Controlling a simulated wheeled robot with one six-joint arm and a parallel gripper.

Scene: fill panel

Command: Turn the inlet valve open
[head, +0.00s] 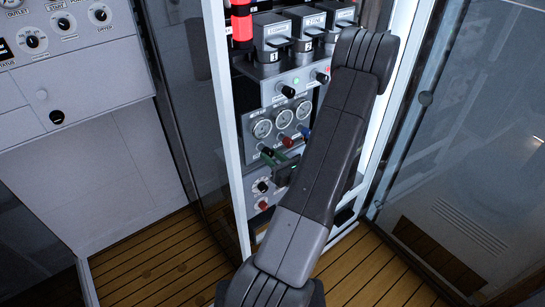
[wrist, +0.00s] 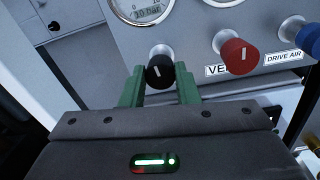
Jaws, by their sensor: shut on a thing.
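The inlet valve appears to be the black round knob (wrist: 160,71) at the left of a row of three knobs; its label is hidden. Its white mark points roughly up in the wrist view. In the head view the black knob (head: 267,152) sits below the left gauge. My gripper (wrist: 160,88) has its two green fingers on either side of the black knob, shut on it. It also shows in the head view (head: 276,158), partly hidden by my arm.
A red knob (wrist: 239,57) labelled "VE…" and a blue knob (wrist: 309,39) near a "DRIVE AIR" label sit close to the right. A gauge (wrist: 140,10) is above. The white cabinet frame (head: 226,120) stands close on the left. Black levers (head: 272,36) are higher up.

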